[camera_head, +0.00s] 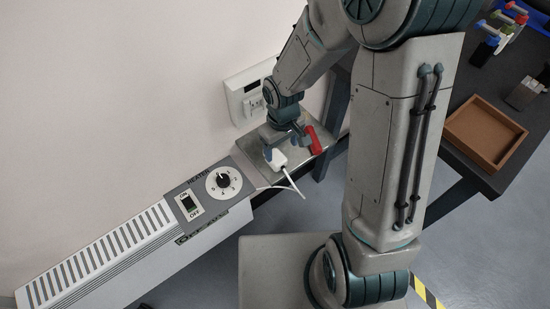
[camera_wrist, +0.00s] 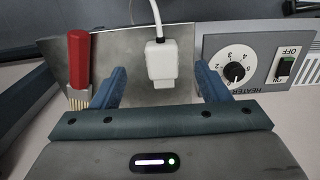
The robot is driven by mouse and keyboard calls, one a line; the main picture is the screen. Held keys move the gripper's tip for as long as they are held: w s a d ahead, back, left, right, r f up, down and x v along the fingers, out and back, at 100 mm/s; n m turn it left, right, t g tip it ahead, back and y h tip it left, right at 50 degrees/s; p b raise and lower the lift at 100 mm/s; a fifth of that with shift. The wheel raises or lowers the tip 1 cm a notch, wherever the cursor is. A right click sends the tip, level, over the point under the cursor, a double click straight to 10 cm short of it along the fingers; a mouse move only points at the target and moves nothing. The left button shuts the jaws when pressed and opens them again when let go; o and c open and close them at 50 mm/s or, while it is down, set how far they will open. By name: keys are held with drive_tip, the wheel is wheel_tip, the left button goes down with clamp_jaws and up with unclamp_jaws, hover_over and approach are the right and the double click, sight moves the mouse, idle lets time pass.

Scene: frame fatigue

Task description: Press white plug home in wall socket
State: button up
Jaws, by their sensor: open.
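The white plug (camera_head: 278,160) lies on a grey metal shelf (camera_head: 253,147) below the wall socket, with its white cord trailing off the front edge. In the wrist view the plug (camera_wrist: 162,62) sits between my two blue fingers, with a gap on each side. My gripper (camera_head: 288,146) is open and points down over the shelf; it also shows in the wrist view (camera_wrist: 160,72). The wall socket (camera_head: 240,98) is a white panel on the wall behind my wrist. My arm covers its right part, and the plug is apart from it.
A red-handled brush (camera_head: 315,139) lies on the shelf close to my gripper. A heater (camera_head: 130,245) with a dial and switch stands at the left. At the right, a dark table (camera_head: 490,85) holds a brown tray (camera_head: 485,122) and several tools.

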sight(280, 161)
wheel_tip(280, 161, down, 8)
drive_tip(key=shift+a+f+b, duration=0.1)
drive_tip(key=shift+a+b, duration=0.05)
drive_tip(key=shift+b, duration=0.55)
drive_tip(key=c, duration=1.1)
